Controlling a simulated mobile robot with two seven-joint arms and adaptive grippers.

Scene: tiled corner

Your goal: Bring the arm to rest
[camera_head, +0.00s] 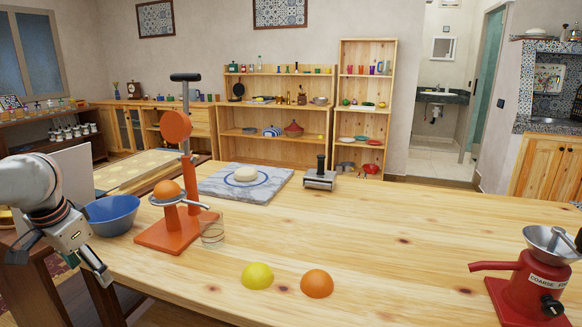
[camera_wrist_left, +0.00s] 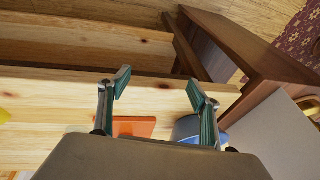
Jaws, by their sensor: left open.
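My left gripper (camera_head: 60,262) comes in from the left in the head view, at the table's left edge. Its fingers point down and stand apart, with nothing between them. In the left wrist view the open fingers (camera_wrist_left: 157,84) also show empty, with the table edge and floor beyond. The blue bowl (camera_head: 112,214) is on the table just right of the gripper, not touched by it as far as I can see; part of it shows in the wrist view (camera_wrist_left: 187,128). My right gripper is not in view.
An orange juicer stand (camera_head: 176,232) holds an orange half beside a clear glass (camera_head: 212,234). A yellow half (camera_head: 257,276) and an orange half (camera_head: 317,284) lie in front. A red grinder (camera_head: 528,285) stands at right. The table's centre right is clear.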

